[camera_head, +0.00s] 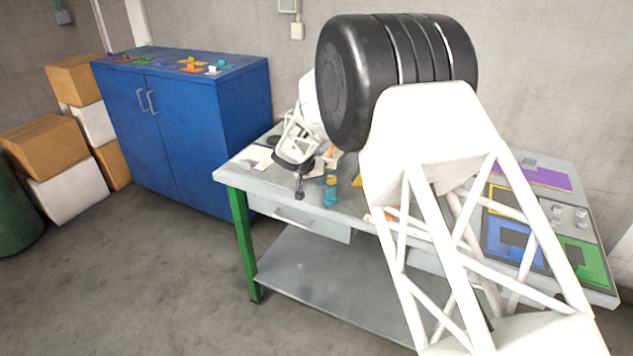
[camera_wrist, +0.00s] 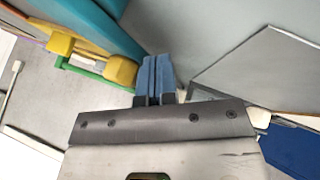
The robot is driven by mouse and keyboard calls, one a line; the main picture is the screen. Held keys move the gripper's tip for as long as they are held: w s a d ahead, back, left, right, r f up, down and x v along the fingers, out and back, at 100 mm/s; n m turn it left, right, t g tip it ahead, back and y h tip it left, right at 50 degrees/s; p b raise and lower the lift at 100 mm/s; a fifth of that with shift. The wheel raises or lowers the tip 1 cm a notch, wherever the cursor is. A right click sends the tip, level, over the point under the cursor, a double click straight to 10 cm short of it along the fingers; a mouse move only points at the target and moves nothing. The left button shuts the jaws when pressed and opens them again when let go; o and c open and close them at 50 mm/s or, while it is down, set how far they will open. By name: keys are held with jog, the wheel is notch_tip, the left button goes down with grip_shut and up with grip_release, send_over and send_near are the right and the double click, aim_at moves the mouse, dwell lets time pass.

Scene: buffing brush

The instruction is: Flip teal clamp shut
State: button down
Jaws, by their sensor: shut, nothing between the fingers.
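A teal piece with a yellow top (camera_head: 331,192) stands at the bench's front edge in the head view; I take it as the teal clamp. In the wrist view its large teal body (camera_wrist: 95,28) fills the upper left, with yellow knobs and a green bar (camera_wrist: 85,66) beside it. My gripper (camera_head: 299,190) points down just left of it. In the wrist view the blue fingertips of my gripper (camera_wrist: 155,75) are together and empty, close to the teal body's lower right end. I cannot tell whether they touch it. The clamp's far side is hidden.
The grey workbench (camera_head: 234,172) has a drawer and a lower shelf. My arm covers its middle. Blue, green and purple panels (camera_head: 580,262) lie at its right. A blue cabinet (camera_head: 180,130) with several small coloured pieces on top stands behind left. The floor in front is clear.

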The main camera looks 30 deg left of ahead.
aim_at(329, 178)
jog(key=w+d+m+g+h, duration=0.1)
jog(key=m, duration=0.1)
jog(key=w+d+m+g+h, duration=0.1)
jog(key=m, duration=0.1)
jog(key=shift+d+m, duration=0.1)
jog(key=shift+m, duration=0.2)
jog(key=d+m, duration=0.1)
jog(key=d+m+g+h, duration=0.1)
jog(key=m, duration=0.1)
jog(key=shift+w+g, duration=0.3)
jog(key=shift+w, duration=0.1)
jog(key=shift+d, duration=0.3)
jog(key=shift+w+d, duration=0.1)
jog(key=shift+w+a, duration=0.25)
jog(key=shift+a, duration=0.35)
jog(key=shift+w+a, duration=0.2)
jog(key=shift+a, duration=0.4)
jog(key=shift+w+a, duration=0.3)
jog(key=shift+a, duration=0.55)
jog(key=v, duration=1)
jog(key=shift+w, duration=0.2)
